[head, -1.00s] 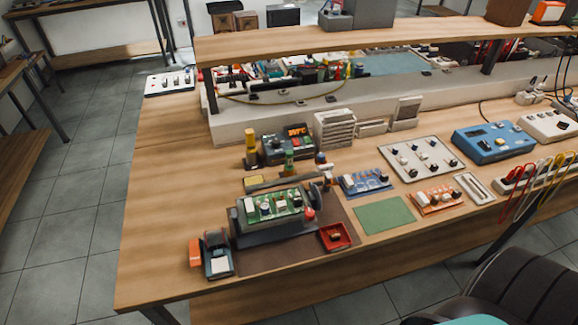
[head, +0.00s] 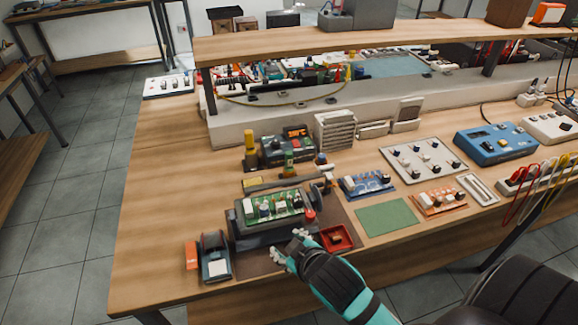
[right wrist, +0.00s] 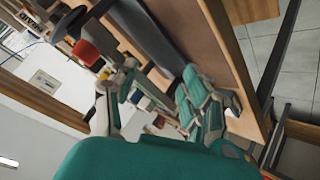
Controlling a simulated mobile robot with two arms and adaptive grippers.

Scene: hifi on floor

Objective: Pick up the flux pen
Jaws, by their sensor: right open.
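I cannot tell for sure which thing is the flux pen. An upright yellow-topped item (head: 250,148) and a short green item (head: 289,164) stand behind the board holder. My right gripper (head: 289,249) is open and empty at the front of the bench, just in front of the holder and left of the red tray. In the right wrist view its spread fingers (right wrist: 152,103) have several small blurred items beyond them. My left gripper is not in view.
The holder carries a green circuit board (head: 270,206). A red tray (head: 336,239) is to the gripper's right, with a green mat (head: 387,217) beyond. A small dark device (head: 215,257) stands left. A low shelf (head: 390,44) spans the back. Bare wood lies left.

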